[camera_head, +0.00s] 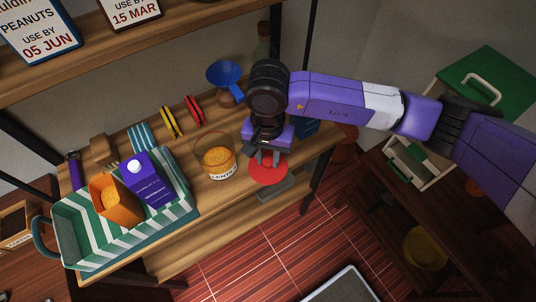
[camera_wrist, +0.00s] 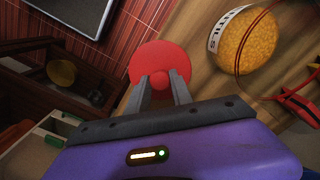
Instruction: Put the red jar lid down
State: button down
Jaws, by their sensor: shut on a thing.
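The red jar lid (camera_head: 268,170) is a round disc with a small knob, held by my gripper (camera_head: 265,158) near the right end of the wooden shelf (camera_head: 215,195). In the wrist view the lid (camera_wrist: 160,62) shows in front of the fingers, and my gripper (camera_wrist: 160,88) is shut on its knob. The lid is right of the open glass jar (camera_head: 216,163) of orange lentils, apart from it. The jar also shows in the wrist view (camera_wrist: 245,48). Whether the lid touches the shelf, I cannot tell.
A striped tray (camera_head: 85,255) at left holds an orange container (camera_head: 115,198) and a purple carton (camera_head: 148,182). Behind the jar are a blue funnel (camera_head: 226,75), a red clip (camera_head: 194,111) and a yellow clip (camera_head: 171,122). The shelf's front edge drops to red tiles.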

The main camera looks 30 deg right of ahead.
aim_at(268, 160)
jog(key=shift+f+b, duration=0.3)
jog(key=c, duration=1.1)
grip_release()
jog(key=shift+c, duration=0.2)
jog(key=shift+r, duration=0.1)
jog(key=shift+r, duration=0.1)
notch_tip(268, 160, up, 12)
jog(key=b, duration=0.2)
